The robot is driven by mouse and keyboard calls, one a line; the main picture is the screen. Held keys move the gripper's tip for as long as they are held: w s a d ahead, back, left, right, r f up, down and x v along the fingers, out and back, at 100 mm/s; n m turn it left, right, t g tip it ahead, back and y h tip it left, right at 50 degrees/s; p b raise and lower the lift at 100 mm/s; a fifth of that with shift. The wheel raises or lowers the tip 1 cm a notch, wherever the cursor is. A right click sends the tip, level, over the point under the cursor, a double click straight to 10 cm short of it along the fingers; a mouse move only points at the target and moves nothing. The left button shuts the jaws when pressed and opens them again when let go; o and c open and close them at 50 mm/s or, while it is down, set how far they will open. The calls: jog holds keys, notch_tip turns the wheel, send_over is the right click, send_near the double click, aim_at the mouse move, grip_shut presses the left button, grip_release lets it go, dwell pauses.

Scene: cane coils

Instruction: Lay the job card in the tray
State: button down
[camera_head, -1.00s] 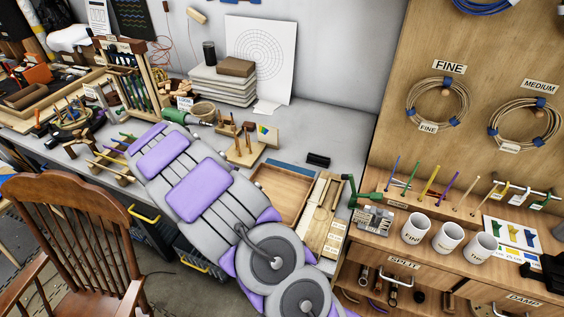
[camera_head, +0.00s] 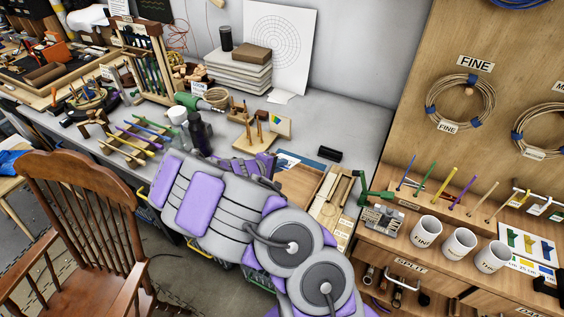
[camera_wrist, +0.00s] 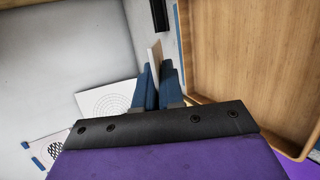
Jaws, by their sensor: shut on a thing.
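The tray (camera_head: 300,186) is a shallow wooden box on the bench, partly hidden by my arm in the head view. It fills the right of the wrist view (camera_wrist: 245,60). My gripper (camera_wrist: 158,78) has blue fingers shut on a thin, pale card (camera_wrist: 155,52), seen nearly edge-on, which I take as the job card. The card stands up from the fingertips, just left of the tray's near wall in the wrist view. In the head view the fingers are mostly hidden behind my arm.
A wooden stand with pegs and a small coloured card (camera_head: 281,126) is behind the tray. A black block (camera_head: 330,154) lies beyond it. A compartmented box (camera_head: 333,195) and a green clamp (camera_head: 375,193) are to the right. A dark bottle (camera_head: 199,133) stands left.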

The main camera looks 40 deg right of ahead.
notch_tip(320, 180, down, 9)
jog(key=shift+d+r+b, duration=0.1)
jog(key=shift+r+b, duration=0.05)
jog(key=shift+b, duration=1.1)
jog(key=shift+a+f+b, duration=0.2)
jog(key=shift+f+b, duration=0.5)
jog(key=shift+b, duration=0.25)
jog(key=shift+d+f, duration=0.1)
jog(key=shift+d, duration=0.15)
jog(key=c, duration=1.2)
grip_release()
jog(key=shift+o, duration=0.2)
jog(key=p+v, duration=0.3)
jog(key=v, duration=1.4)
jog(key=shift+a+p, duration=0.35)
